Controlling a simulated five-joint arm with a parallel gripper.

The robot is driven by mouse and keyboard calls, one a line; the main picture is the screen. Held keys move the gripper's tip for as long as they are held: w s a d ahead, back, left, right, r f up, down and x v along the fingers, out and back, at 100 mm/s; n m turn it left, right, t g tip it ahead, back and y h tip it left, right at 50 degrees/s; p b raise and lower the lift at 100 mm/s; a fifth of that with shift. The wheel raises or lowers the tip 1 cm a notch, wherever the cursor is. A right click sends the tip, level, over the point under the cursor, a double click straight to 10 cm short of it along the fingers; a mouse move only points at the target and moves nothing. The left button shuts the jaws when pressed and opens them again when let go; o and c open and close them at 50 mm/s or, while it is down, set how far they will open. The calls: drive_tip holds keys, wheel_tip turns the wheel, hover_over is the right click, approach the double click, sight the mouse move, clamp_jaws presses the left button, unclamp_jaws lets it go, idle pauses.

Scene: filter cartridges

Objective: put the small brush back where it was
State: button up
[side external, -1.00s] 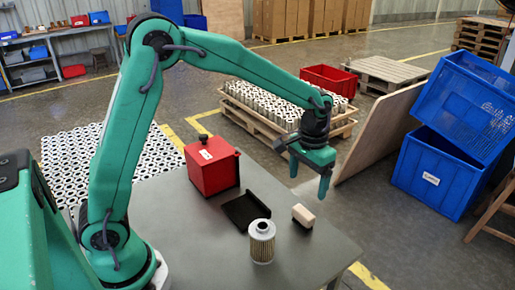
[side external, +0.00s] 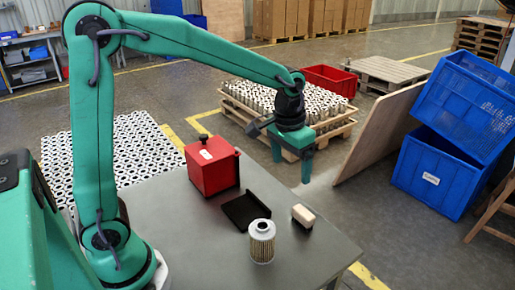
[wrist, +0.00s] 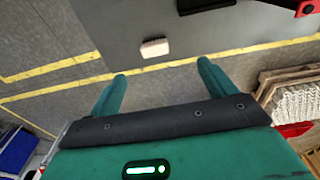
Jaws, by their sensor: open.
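The small brush (side external: 303,214) has a pale wooden-looking block over a dark underside. It stands on the grey table near its right edge, beside the black tray, and it also shows in the wrist view (wrist: 155,48). My gripper (side external: 292,170) is open and empty, raised above and beyond the table's far right edge. In the wrist view the brush lies ahead of the two green fingers (wrist: 162,70), apart from them. No marked place for the brush can be made out.
A black shallow tray (side external: 232,215) lies left of the brush. A metal-mesh filter cartridge (side external: 262,247) stands upright in front of it. A red box (side external: 212,172) stands at the table's back. The grey table (side external: 185,235) is clear on the left. Blue crates (side external: 436,178) stand right.

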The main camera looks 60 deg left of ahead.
drive_tip(key=s+a+r+t, duration=0.2)
drive_tip(key=s, duration=0.7)
drive_tip(key=s+a+r+t, duration=0.2)
drive_tip(key=s+a+r, duration=0.1)
drive_tip(key=s, duration=0.6)
drive_tip(key=shift+s+r, duration=0.15)
drive_tip(key=shift+r, duration=0.2)
drive_tip(key=shift+a, duration=0.1)
idle(0.3)
